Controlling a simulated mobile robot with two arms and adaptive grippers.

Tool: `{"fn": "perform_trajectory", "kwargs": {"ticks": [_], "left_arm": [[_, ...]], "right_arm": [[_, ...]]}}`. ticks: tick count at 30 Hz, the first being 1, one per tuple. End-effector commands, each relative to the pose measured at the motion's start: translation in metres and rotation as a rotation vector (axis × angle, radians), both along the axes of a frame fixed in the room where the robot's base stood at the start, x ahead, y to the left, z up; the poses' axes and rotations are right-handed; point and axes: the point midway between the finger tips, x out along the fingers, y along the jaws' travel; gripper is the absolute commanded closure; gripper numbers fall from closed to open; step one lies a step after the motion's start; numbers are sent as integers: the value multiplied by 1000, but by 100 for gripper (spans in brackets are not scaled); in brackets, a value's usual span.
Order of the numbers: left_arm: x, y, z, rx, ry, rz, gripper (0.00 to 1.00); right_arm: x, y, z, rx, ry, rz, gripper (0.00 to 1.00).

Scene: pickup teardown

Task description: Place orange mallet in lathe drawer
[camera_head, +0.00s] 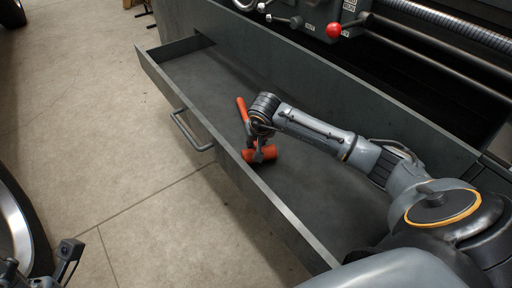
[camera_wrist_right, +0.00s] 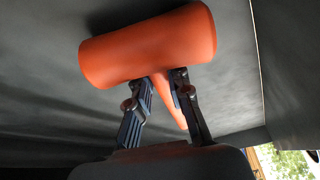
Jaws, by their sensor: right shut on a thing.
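The orange mallet (camera_head: 243,104) is inside the open lathe drawer (camera_head: 318,178), close to its front wall. Its head is toward the front wall and its handle points back toward the lathe. My right gripper (camera_head: 258,150) is shut on the mallet's handle just below the head. In the right wrist view the mallet head (camera_wrist_right: 150,45) lies across the fingertips of my right gripper (camera_wrist_right: 160,84), with the handle between the fingers. I cannot tell whether the mallet touches the drawer floor. My left gripper (camera_head: 40,262) is partly in view at the bottom left, its fingers apart and empty.
The drawer's front wall has a metal handle (camera_head: 190,132) on the outside. The lathe body with a red knob (camera_head: 334,30) rises behind the drawer. A wheel (camera_head: 14,225) is at the left edge. The drawer floor left of the mallet is clear.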

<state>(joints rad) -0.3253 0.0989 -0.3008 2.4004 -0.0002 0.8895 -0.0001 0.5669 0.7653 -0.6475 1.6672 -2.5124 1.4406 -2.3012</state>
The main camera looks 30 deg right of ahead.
Motion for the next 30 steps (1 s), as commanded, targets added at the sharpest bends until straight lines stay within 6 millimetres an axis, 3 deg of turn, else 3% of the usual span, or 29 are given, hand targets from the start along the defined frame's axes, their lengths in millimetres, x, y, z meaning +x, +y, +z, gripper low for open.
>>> {"fn": "perform_trajectory", "kwargs": {"ticks": [11, 12, 15, 25, 30], "left_arm": [[1, 0, -3, 2, 2, 0, 63], [1, 0, -3, 2, 0, 0, 63], [1, -1, -1, 2, -2, -1, 63], [0, 1, 1, -5, -9, 5, 63], [-1, 1, 10, -4, 3, 2, 63]], "right_arm": [[2, -1, -3, 0, -7, 0, 100], [0, 0, -6, 0, -1, 0, 79], [0, 0, -5, 0, -1, -1, 59], [0, 0, -4, 0, -1, -1, 58], [0, -3, 14, -2, -3, -4, 58]]}}
